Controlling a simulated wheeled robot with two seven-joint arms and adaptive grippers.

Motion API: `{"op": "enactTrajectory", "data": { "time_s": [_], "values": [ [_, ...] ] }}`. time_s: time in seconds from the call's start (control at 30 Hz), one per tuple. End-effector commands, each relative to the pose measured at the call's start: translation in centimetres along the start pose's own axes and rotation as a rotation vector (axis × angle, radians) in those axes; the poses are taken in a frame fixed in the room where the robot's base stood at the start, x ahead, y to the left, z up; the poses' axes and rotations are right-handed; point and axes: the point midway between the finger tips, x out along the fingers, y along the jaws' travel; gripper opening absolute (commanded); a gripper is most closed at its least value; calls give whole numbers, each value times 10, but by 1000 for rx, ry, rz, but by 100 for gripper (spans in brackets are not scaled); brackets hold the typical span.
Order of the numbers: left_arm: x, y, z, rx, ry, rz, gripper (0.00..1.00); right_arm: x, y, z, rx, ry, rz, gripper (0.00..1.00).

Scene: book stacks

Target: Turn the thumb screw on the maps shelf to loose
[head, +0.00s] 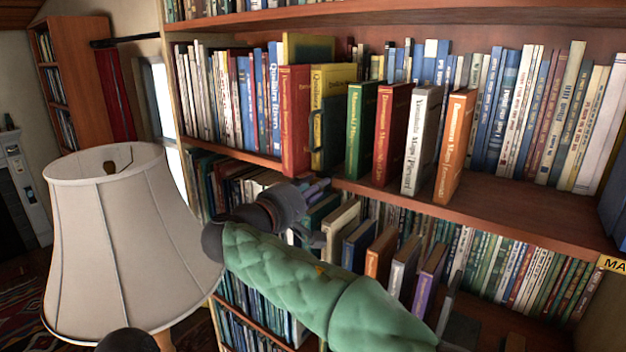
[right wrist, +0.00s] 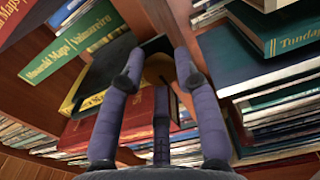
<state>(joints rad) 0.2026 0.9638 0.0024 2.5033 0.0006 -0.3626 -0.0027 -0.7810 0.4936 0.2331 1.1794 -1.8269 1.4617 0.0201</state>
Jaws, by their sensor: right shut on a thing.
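My right gripper (head: 318,188) reaches from below to the front edge of the middle shelf (head: 480,207), just under a yellow book. In the right wrist view its purple fingers (right wrist: 158,65) close from both sides on a small dark part (right wrist: 157,46) at the shelf edge. This part is in the place of a thumb screw, but its shape and turn are mostly hidden by the fingers. In the head view the arm and gripper cover it. A yellow label (head: 613,264) reading "MA" is cut off at the right edge.
A red book (head: 295,120) and the yellow book (head: 333,105) stand above the gripper; green, red, white and orange books stand to the right. More books fill the shelf below, close under my arm. A large lampshade (head: 120,240) stands at left.

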Motion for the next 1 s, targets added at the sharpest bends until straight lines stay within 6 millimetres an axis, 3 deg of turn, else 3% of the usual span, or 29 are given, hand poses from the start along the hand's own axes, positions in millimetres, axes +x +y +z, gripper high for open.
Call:
{"op": "enactTrajectory", "data": {
  "time_s": [0.5, 1.0],
  "values": [
    [-38, 14, 1, 0, 0, 0, 40, 0, 2, 0, -431, 2, -1, 0],
    [-49, 18, 2, 0, 0, 0, 40, 0, -1, 0, -586, 1, 0, 0]
  ]
}}
